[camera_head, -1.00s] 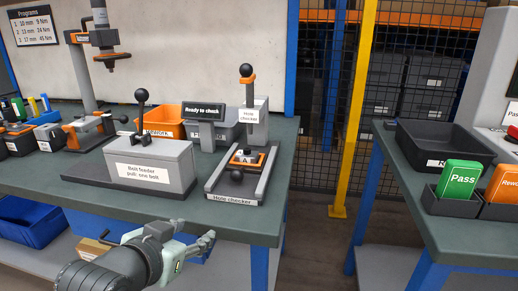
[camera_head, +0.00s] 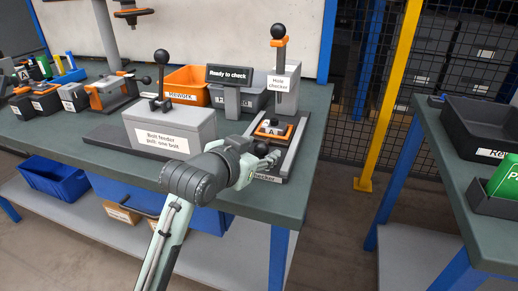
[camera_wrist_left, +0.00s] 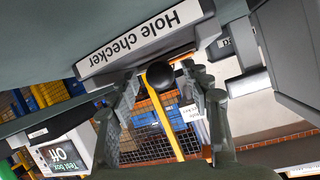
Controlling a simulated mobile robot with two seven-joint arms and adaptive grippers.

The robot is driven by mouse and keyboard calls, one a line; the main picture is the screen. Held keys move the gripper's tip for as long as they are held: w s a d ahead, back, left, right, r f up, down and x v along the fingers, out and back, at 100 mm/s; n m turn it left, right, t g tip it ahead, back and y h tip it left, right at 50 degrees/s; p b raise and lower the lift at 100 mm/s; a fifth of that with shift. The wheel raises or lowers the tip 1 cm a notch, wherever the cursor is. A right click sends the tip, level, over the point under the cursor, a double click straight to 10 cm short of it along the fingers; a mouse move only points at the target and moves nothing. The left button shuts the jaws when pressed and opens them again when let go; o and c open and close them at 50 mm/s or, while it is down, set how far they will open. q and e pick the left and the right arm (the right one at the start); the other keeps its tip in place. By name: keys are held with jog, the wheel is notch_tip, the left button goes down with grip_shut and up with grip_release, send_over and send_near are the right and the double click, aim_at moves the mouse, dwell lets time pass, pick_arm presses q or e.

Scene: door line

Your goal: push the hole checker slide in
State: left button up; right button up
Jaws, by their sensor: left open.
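The hole checker (camera_head: 286,88) stands at the table's right end, with a black-knobbed lever on its post. Its low slide carries an orange-edged holder (camera_head: 272,131) at the foot of the post. A black ball knob (camera_head: 261,148) is at the slide's front. My left gripper (camera_head: 268,160) is open at the front of the slide and partly covers it. In the left wrist view, the knob (camera_wrist_left: 160,75) shows between the spread fingers (camera_wrist_left: 163,95), below the upside-down "Hole checker" label (camera_wrist_left: 140,40). I cannot tell whether they touch it. My right gripper is out of view.
The bolt feeder (camera_head: 170,130) stands close left of my left gripper. A "Ready to check" display (camera_head: 229,75) and an orange rework bin (camera_head: 188,84) are behind. A second table (camera_head: 455,190) with a dark tray stands right, across a floor gap.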

aim_at(272, 137)
pick_arm(q)
jog(key=shift+w, duration=0.1)
grip_shut()
dwell(0.3)
jog(key=shift+w, duration=0.1)
jog(key=w, duration=0.2)
jog(key=w+d, duration=0.1)
jog(key=shift+w+d, duration=0.1)
jog(key=shift+w, duration=0.25)
jog(key=shift+c, duration=2.2)
grip_release()
jog(key=shift+r, duration=0.15)
jog(key=o, duration=0.4)
jog(key=shift+w, duration=0.1)
jog(key=shift+o, duration=0.2)
